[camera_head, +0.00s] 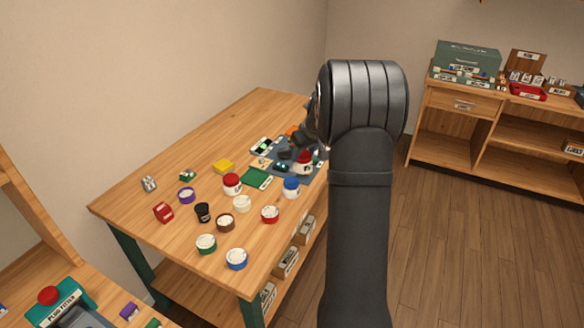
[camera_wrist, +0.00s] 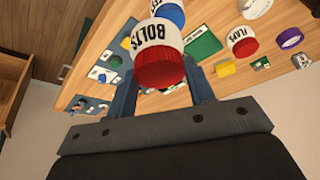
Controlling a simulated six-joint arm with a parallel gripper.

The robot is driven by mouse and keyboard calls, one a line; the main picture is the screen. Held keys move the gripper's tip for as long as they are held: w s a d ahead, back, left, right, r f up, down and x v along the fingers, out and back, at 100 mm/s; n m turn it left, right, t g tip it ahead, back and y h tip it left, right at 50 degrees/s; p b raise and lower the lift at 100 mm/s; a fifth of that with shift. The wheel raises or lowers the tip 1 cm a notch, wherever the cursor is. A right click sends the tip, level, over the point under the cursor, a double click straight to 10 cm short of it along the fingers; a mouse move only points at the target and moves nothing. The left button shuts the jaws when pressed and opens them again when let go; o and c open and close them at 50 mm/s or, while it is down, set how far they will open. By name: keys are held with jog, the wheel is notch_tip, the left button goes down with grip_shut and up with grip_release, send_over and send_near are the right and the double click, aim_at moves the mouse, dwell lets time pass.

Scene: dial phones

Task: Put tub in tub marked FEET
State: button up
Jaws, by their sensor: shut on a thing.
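My gripper (camera_wrist: 163,66) is shut on a white tub with a red lid marked BOLTS (camera_wrist: 158,38). Its lid faces the wrist camera, between the two fingers.
The table's back left is clear.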

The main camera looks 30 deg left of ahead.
aim_at(300, 166)
jog(key=shift+a+f, duration=0.7)
jog(key=shift+f, duration=0.35)
jog(key=shift+a+f, duration=0.7)
jog(key=shift+f, duration=0.4)
jog(key=shift+a+f, duration=0.7)
jog(key=shift+f, duration=0.35)
jog(key=shift+f, duration=0.15)
jog(key=o, duration=1)
jog(key=v, duration=1.2)
jog(key=shift+a, duration=0.1)
